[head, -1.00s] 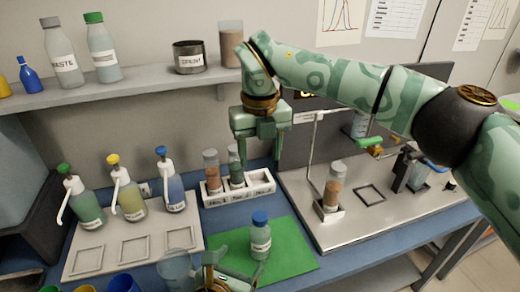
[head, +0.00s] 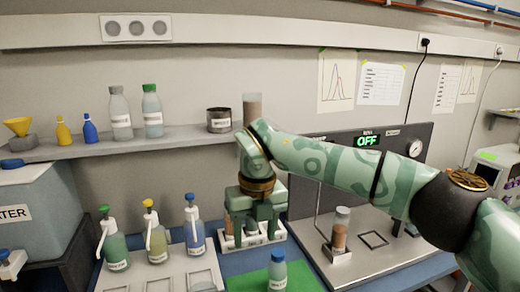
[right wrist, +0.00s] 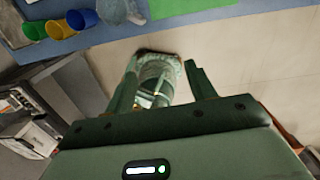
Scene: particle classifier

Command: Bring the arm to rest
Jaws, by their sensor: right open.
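My right gripper (head: 256,232) hangs fingers down in front of the white tube rack (head: 272,234) in the head view, partly covering it. In the right wrist view my right gripper (right wrist: 163,82) has its two fingers wide apart and nothing is held between them. A green part of my own body shows between and beyond the fingers there.
A blue-capped bottle (head: 277,270) stands on the green mat (head: 305,276). Pump bottles (head: 158,240) stand left of the rack. A tube with brown contents (head: 340,230) stands on the machine (head: 370,262) at right. The shelf (head: 180,139) carries bottles behind my arm.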

